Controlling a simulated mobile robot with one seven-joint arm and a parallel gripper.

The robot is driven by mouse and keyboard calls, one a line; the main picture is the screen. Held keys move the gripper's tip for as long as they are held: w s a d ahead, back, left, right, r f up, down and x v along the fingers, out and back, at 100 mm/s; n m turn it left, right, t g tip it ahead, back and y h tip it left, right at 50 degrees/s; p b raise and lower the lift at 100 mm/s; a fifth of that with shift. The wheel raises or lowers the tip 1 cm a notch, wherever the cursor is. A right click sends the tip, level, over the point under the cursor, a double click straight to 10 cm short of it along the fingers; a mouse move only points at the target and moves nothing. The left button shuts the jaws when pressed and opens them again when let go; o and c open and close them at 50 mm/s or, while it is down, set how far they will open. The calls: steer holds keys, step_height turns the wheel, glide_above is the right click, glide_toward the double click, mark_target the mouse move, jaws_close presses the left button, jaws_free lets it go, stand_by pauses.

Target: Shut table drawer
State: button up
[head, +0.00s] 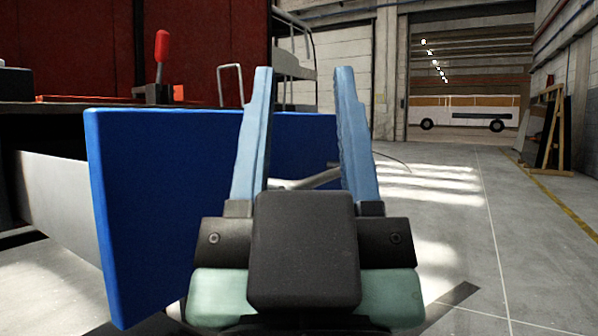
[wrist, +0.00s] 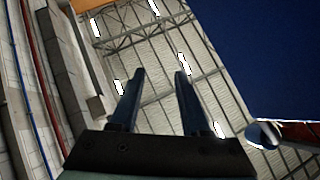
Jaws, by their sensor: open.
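The table drawer (head: 140,200) has a blue front panel and a grey side; it stands out from the dark table (head: 40,110) at the left of the head view. A light metal bar, seemingly its handle (head: 310,181), shows between my fingers. My gripper (head: 304,75) is open and empty, in front of the panel's right part and hiding some of it. In the wrist view the blue panel (wrist: 265,50) fills the upper right, with the handle's rounded end (wrist: 262,134) below. My gripper's fingers (wrist: 160,78) are apart, left of the panel. Contact cannot be told.
A red-handled clamp or lever (head: 161,55) stands on the table at the back left. A metal rack (head: 295,50) is behind. The floor to the right (head: 470,210) is clear, up to a leaning board and easel (head: 550,130). A white bus (head: 465,112) is far off.

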step_height(320, 180, up, 10)
steer(key=p, duration=0.8)
steer(key=shift+f, duration=0.15)
jaws_close()
steer(key=w+d+r+g+p, duration=0.1)
steer(key=w+r+p, duration=0.2)
steer(key=r+p, duration=1.35)
steer(key=w+d+f+m+g+y+p, duration=0.1)
steer(key=w+d+f+g+p, duration=0.3)
steer(key=w+f, duration=0.3)
steer(key=w+d+f+m+g+y+p, duration=0.1)
steer(key=w+d+f+m+g+p, duration=0.15)
steer(key=w+f+g+p, duration=0.35)
steer(key=d+f+g+y+p, duration=0.3)
steer(key=f+g+p, duration=0.1)
steer(key=f, duration=1)
steer(key=s+f+m+g+y+p, duration=0.1)
steer(key=s+f+g+y+p, duration=0.15)
steer(key=s+y, duration=0.4)
steer(key=s+f+m+g+y+p, duration=0.1)
steer(key=s+f+m+y+p, duration=0.2)
steer(key=s, duration=0.7)
steer(key=w+a+n+y, duration=0.1)
steer(key=w+a, duration=0.6)
steer(key=a, duration=0.5)
steer(key=shift+a+f+b, duration=0.15)
steer(key=shift+f+b, duration=0.15)
steer(key=shift+f, duration=0.05)
